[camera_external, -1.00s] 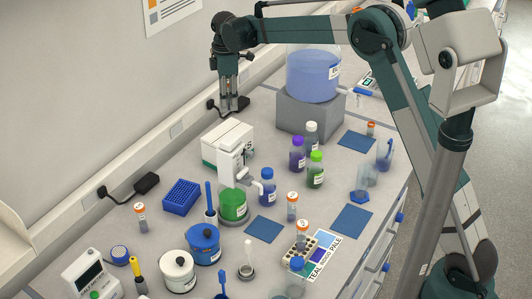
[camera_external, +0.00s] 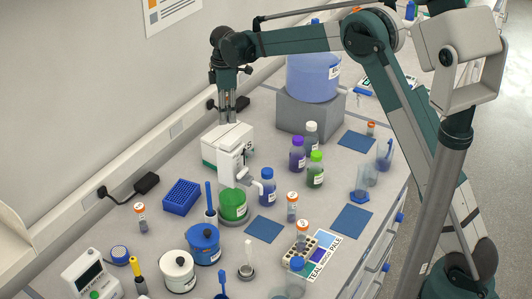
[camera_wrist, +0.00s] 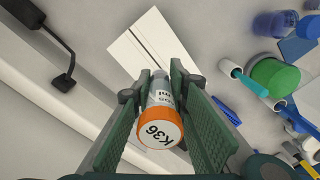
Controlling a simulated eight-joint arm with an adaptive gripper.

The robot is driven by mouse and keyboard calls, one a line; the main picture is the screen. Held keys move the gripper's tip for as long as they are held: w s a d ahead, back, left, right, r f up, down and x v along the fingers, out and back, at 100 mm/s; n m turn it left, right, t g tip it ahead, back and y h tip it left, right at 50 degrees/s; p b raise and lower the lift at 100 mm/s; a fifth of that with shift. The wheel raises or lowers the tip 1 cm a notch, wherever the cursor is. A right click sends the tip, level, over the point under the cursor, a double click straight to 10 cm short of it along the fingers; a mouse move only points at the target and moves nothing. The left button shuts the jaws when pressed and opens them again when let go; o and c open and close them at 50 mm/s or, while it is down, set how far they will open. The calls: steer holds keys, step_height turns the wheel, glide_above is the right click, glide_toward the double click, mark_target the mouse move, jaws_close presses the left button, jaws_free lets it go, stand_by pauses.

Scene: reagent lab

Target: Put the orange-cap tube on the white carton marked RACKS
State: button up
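My gripper (camera_wrist: 160,100) is shut on an orange-cap tube (camera_wrist: 159,130) whose cap reads K36; the cap faces the wrist camera and the tube's far end points towards the carton. The white carton (camera_wrist: 128,54) lies beyond the fingertips in the wrist view, with a dark seam along its top. In the external view the white carton (camera_external: 218,138) with a green lower band stands near the wall, partly behind a white dispenser. There my gripper (camera_external: 228,117) points down at the carton's back edge. The held tube cannot be made out in that view, nor whether anything touches the carton.
Other orange-cap tubes stand at the left (camera_external: 141,216), the middle (camera_external: 292,207) and the back right (camera_external: 371,129). The dispenser on a green bottle (camera_external: 233,206) stands close in front of the carton. A grey block (camera_external: 305,112) under a large blue vessel is to its right.

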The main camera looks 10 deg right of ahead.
mark_target(228, 132)
steer(key=shift+f, duration=0.35)
steer(key=shift+f, duration=1.85)
steer(key=shift+f, duration=0.2)
steer(key=o, duration=0.6)
steer(key=shift+o, duration=0.2)
steer(key=shift+r, duration=0.15)
step_height(228, 132, up, 12)
steer(key=shift+r, duration=0.1)
